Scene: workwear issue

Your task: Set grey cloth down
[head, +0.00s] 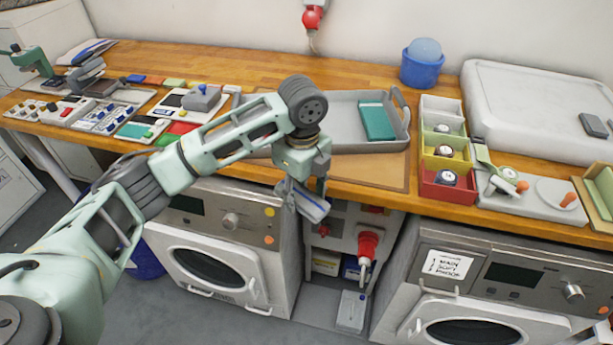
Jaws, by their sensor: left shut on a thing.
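My left gripper (306,200) hangs in front of the wooden counter's front edge, pointing down, above the gap between the two washing machines. It is shut on a small grey piece with a bluish edge (313,207), which looks like the grey cloth. The fingers hide part of it, so its full shape cannot be told. It appears clear of the counter. My right gripper is not in view.
On the wooden counter (250,62), a grey tray (345,101) holds a teal folded item (377,121). To its right stand colored bins (441,107) and a blue tub (421,70). A red plug (367,246) hangs below the counter. Small gear crowds the left side.

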